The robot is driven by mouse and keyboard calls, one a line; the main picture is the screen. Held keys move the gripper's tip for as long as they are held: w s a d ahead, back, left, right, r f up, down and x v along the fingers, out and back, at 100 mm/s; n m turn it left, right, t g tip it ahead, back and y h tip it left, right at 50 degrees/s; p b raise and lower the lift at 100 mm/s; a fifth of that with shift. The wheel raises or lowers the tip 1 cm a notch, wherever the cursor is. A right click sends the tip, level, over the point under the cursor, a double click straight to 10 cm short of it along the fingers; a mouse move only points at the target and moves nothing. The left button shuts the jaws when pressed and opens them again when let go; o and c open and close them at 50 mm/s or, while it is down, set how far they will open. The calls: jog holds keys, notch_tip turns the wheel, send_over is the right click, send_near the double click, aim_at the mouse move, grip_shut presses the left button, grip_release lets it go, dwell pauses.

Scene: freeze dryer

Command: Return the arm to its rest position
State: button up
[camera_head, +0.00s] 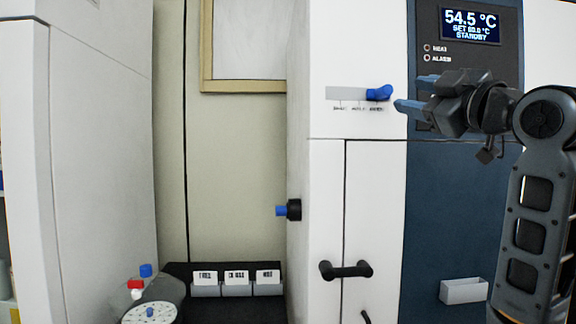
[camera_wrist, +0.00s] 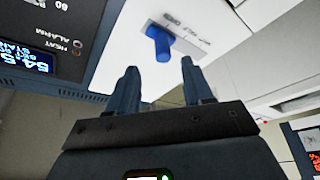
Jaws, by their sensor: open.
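My gripper (camera_head: 412,95) is at the upper right in the head view, with its two blue-tipped fingers apart. In the wrist view my gripper (camera_wrist: 160,78) is open, with nothing between its fingers. A blue knob (camera_head: 380,93) on a pale label plate sits on the white cabinet front, just left of the fingertips. In the wrist view the blue knob (camera_wrist: 160,45) lies ahead of the gap between the fingers and looks apart from them. My arm is bent, rising along the right edge of the head view.
The display (camera_head: 471,25) reads 54.5 °C, STANDBY. A black handle (camera_head: 346,270) is on the cabinet door below. A blue-tipped black fitting (camera_head: 289,210) juts from the cabinet's side. A white holder (camera_head: 464,291) is on the blue panel. Labelled bins (camera_head: 237,288) stand at the lower left.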

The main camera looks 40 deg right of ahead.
jog(key=shift+f, duration=0.1)
jog(key=w+a+f+m+g, duration=0.1)
jog(key=w+a+f+m, duration=0.15)
jog(key=f, duration=0.75)
jog(key=w+a+f+m, duration=0.2)
jog(key=w+a+f, duration=0.1)
jog(key=f, duration=0.7)
jog(key=s+a+f+m+g+y, duration=0.1)
jog(key=s+a+f, duration=0.1)
jog(key=a+f, duration=0.35)
jog(key=s+a+f+m+g+y, duration=0.1)
jog(key=s+a+f, duration=0.1)
jog(key=f, duration=0.7)
jog(key=s+a+f+g+y, duration=0.1)
jog(key=s+a+f, duration=0.65)
jog(key=s, duration=0.25)
jog(key=s+a+f+g+y, duration=0.1)
jog(key=s+a+f+y, duration=0.1)
jog(key=s+a+f, duration=0.7)
jog(key=s+r+y, duration=0.1)
jog(key=s, duration=0.9)
jog(key=shift+s+r+y, duration=0.15)
jog(key=shift+s+y, duration=0.15)
